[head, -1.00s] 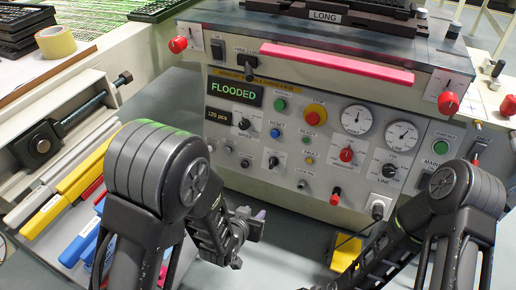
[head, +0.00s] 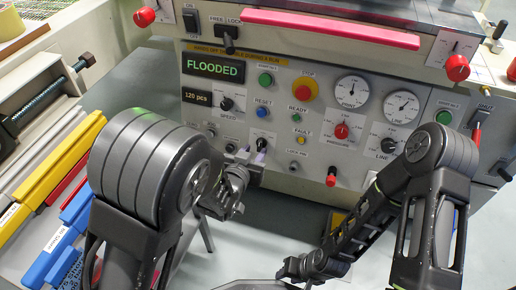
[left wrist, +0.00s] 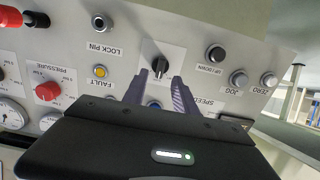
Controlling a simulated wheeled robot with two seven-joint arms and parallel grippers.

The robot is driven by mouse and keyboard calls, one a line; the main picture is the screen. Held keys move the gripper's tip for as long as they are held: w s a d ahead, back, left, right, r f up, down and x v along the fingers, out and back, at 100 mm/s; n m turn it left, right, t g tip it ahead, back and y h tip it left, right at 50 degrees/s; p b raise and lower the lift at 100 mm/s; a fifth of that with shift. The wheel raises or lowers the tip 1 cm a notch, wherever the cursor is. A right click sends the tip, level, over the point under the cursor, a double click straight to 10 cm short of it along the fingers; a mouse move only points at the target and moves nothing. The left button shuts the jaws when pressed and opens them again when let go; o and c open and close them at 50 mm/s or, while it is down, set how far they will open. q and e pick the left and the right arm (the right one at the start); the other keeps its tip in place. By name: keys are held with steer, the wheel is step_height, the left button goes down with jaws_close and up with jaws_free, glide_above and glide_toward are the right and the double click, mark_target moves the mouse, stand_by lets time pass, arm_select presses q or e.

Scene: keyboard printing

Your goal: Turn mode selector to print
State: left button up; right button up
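The mode selector appears to be a black knob on a white plate low on the grey control panel, seen in the head view (head: 262,141) and the left wrist view (left wrist: 160,64). Its label cannot be read. My left gripper (head: 259,157) is in front of the panel, just below the knob. In the left wrist view its two fingers (left wrist: 160,82) are apart, with the knob between and just beyond the tips; I cannot see contact. My right gripper (head: 287,270) hangs low, away from the panel; its fingers are too small to judge.
The panel display (head: 213,68) reads FLOODED. Near the knob are a blue reset button (head: 261,111), a yellow fault light (head: 297,143), a speed knob (head: 226,103) and a red pressure knob (head: 341,131). A pink-red bar (head: 330,29) runs above.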

mark_target(259, 146)
arm_select(q)
steer(key=b+x, duration=0.1)
steer(key=x, duration=0.3)
steer(key=shift+w+f, duration=0.1)
steer(key=shift+w, duration=0.15)
steer(key=shift+c, duration=0.4)
jaws_close()
